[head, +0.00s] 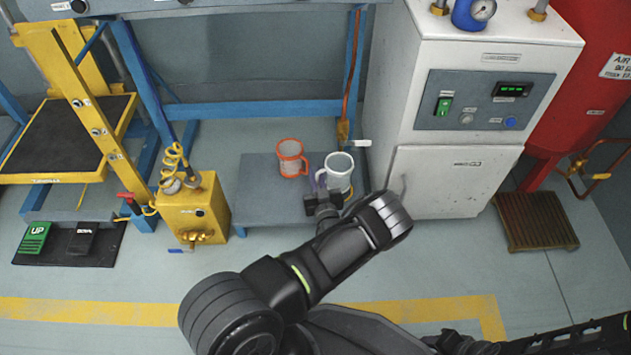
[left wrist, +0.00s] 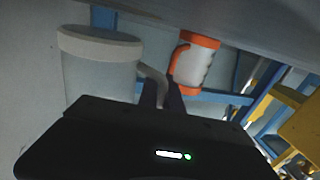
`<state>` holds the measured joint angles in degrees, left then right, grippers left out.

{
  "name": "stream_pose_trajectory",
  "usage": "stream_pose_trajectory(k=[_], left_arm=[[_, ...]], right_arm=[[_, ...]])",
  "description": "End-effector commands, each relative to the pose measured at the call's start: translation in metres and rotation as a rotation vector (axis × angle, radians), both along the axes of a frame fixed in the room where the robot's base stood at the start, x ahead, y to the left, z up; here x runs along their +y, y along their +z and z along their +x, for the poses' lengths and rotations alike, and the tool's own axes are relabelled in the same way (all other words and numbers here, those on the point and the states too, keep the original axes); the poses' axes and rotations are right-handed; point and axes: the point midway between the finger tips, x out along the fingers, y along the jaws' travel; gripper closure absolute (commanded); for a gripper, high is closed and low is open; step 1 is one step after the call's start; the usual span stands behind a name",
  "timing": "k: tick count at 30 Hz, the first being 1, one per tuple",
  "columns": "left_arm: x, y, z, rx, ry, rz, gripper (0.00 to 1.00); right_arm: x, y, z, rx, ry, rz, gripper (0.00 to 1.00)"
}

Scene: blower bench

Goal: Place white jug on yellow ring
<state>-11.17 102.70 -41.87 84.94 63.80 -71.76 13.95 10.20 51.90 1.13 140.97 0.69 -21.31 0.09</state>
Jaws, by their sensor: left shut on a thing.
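The white jug (head: 339,171) is at the right end of a low grey platform, with its handle toward the left. It also shows in the left wrist view (left wrist: 98,70), close to the camera. My left gripper (head: 322,190) is shut on its handle (left wrist: 154,78). I cannot tell whether the jug's base touches the platform, as my gripper and arm hide part of it. My right gripper is not in view.
An orange-trimmed mug (head: 291,158) stands close left of the jug on the grey platform (head: 258,185). It also shows in the left wrist view (left wrist: 195,60). A white cabinet (head: 448,180) stands to the right. A yellow box (head: 192,208) stands left.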

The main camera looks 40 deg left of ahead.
Motion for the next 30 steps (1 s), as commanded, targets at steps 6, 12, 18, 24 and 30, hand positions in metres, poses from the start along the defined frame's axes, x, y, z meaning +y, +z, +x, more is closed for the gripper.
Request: stream_pose_trajectory(k=[6, 12, 18, 24, 30], left_arm=[[0.000, -0.025, 0.000, 0.001, 0.000, 0.001, 1.00], [0.000, -0.023, 0.000, 0.000, 0.000, 0.000, 1.00], [0.000, -0.024, 0.000, 0.001, 0.000, 0.000, 0.81], [0.000, -0.024, 0.000, 0.001, 0.000, 0.000, 0.69], [0.000, -0.024, 0.000, 0.000, 0.000, 0.000, 0.69]], right_arm=[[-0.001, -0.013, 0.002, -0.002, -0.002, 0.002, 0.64], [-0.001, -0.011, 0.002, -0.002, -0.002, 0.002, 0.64], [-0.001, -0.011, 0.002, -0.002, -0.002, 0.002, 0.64], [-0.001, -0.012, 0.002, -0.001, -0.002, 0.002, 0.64], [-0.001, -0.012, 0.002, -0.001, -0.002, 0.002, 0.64]])
